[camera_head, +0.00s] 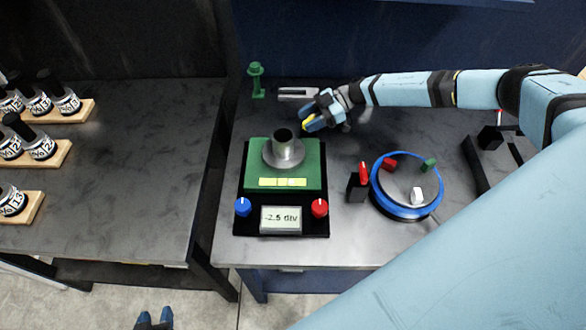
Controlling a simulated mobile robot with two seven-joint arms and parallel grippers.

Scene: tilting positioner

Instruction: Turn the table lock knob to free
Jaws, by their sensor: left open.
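The tilting positioner has a black base (241,185) with a green plate (313,176) carrying a grey flanged cylinder (283,152). On its front are a blue knob (243,207), a red knob (320,208) and a display (281,219) reading -2.5 div. A red-topped black post (357,187) stands to its right, beside a blue-rimmed round table (405,212). No label shows which one is the table lock knob. My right gripper (307,124) is above the bench behind the green plate, apart from the knobs; its jaw gap is unclear. My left gripper (155,319) is open at the bottom edge, away from the bench.
Red, green and white pieces sit on the round table. A green stand (257,80) and a grey forked piece (298,93) are at the back. A black frame (479,165) is at right. My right arm spans the right side.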

